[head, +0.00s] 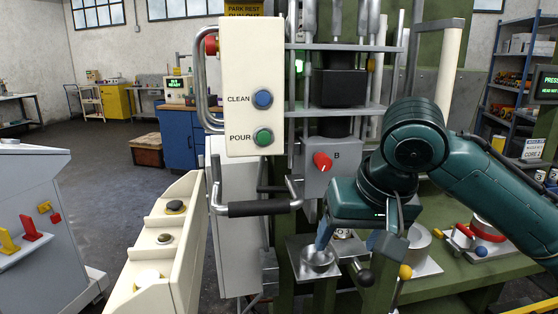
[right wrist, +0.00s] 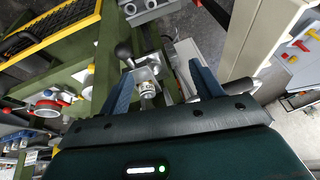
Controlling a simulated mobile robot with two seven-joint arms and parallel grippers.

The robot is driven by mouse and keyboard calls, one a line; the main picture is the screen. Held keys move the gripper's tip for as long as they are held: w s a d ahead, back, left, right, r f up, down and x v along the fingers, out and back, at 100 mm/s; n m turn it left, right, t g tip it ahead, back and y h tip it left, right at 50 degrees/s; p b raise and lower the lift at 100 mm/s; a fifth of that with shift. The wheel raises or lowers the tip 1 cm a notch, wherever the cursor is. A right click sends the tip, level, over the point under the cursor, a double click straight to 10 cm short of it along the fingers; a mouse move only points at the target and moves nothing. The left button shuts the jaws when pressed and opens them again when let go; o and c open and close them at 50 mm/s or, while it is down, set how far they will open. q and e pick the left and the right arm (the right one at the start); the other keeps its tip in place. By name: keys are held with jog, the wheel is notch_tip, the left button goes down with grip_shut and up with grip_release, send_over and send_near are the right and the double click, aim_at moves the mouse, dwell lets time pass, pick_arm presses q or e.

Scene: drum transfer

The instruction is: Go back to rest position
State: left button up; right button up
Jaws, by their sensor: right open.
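My right gripper (head: 348,243) hangs below its dark green wrist, in front of the green machine frame. In the right wrist view its two blue fingers (right wrist: 161,75) are spread apart, with nothing held between them. A small metal cylinder on a plate (right wrist: 147,88) shows beyond the fingers there; I cannot tell its distance. In the head view a metal cup on a square plate (head: 318,258) is just left of and below the gripper. My right arm comes in from the right, bent over the bench. My left arm and gripper are not in view.
A cream panel (head: 252,110) with CLEAN and POUR buttons stands left of the gripper, above a black-gripped handle (head: 258,208). Open floor lies left.

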jog(key=w+a+f+n+t+y, duration=0.1)
jog(key=a+f+y, duration=0.25)
jog(key=f, duration=0.65)
jog(key=a+f+t+y, duration=0.1)
jog(key=a+f+y, duration=0.25)
jog(key=f, duration=0.65)
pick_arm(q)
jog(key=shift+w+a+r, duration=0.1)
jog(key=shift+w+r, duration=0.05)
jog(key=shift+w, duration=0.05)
pick_arm(e)
jog(key=s+d+f+t+h, duration=0.2)
jog(key=s+d+f, duration=0.3)
jog(key=s+f, duration=0.3)
jog(key=s+d+f+n+t+h, duration=0.1)
jog(key=s+d+f+t+h, duration=0.1)
jog(key=s+d+f, duration=0.4)
notch_tip(320, 180, down, 5)
jog(key=shift+s+r+h, duration=0.2)
jog(key=shift+s+h, duration=0.6)
jog(key=shift+s, duration=0.2)
